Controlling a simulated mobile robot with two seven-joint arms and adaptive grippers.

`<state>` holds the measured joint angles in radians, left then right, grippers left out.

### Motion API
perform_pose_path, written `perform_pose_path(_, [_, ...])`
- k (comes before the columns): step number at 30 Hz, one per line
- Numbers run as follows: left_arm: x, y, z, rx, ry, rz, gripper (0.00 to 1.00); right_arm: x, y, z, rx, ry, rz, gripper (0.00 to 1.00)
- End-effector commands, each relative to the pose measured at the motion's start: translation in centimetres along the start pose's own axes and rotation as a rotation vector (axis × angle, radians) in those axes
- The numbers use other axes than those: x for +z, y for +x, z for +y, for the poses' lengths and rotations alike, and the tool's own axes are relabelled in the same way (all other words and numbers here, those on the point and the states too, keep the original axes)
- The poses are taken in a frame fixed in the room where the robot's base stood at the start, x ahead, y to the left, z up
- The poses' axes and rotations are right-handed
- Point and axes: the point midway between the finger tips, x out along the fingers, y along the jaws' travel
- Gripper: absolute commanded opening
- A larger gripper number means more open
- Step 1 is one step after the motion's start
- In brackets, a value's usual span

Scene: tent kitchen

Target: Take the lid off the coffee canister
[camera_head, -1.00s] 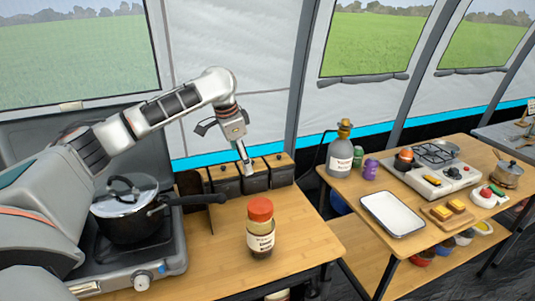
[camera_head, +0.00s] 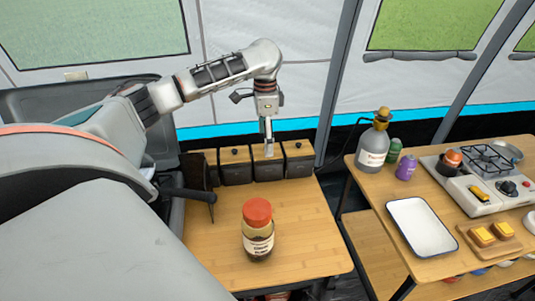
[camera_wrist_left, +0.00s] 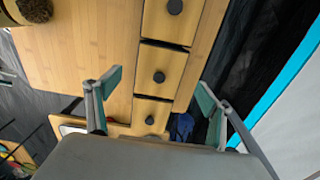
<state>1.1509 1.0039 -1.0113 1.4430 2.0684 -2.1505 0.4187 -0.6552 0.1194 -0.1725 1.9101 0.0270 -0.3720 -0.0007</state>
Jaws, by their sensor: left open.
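A row of several dark square canisters with pale wooden lids and round black knobs stands along the back of the wooden table; a lid at the right end (camera_head: 298,147) and one left of the gripper (camera_head: 235,154) show clearly. I cannot tell which holds coffee. My left gripper (camera_head: 268,150) is open and empty, pointing down over the row and partly hiding one lid. In the left wrist view, the open fingers (camera_wrist_left: 158,82) spread on either side of the row, with a wooden lid and its black knob (camera_wrist_left: 159,76) between them in the picture. Contact is not visible.
A jar with a red cap (camera_head: 258,212) stands near the front of the table (camera_head: 215,262). A dark upright board (camera_head: 197,172) is left of the canisters. A second table to the right holds a white tray (camera_head: 421,226), bottle (camera_head: 373,150) and stove (camera_head: 480,185).

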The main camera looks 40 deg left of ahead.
Motion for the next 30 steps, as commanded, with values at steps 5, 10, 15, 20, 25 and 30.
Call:
perform_pose_path(5, [-0.3,2.7,0.2,0.002,0.0,-0.003,0.81,0.0,0.0,0.1,0.001,-0.001,0.001,0.4])
perform_pose_path(10, [-0.3,3.5,0.1,0.0,0.001,0.0,0.81,-0.1,0.0,0.1,0.001,-0.001,0.001,0.4])
perform_pose_path(15, [-0.3,3.6,0.1,0.0,0.001,0.0,0.81,-0.1,0.0,0.1,0.001,-0.001,0.002,0.4])
perform_pose_path(20, [-0.3,3.5,0.1,0.0,0.001,0.0,0.44,-0.1,0.0,0.1,0.001,-0.001,0.002,0.4])
perform_pose_path(25, [-0.3,3.5,0.1,0.0,0.001,0.0,0.39,-0.1,0.1,0.1,0.001,-0.001,0.002,0.4])
perform_pose_path(30, [-0.3,3.5,0.1,0.0,0.001,0.0,0.39,-0.1,0.0,0.1,0.001,-0.001,0.002,0.4])
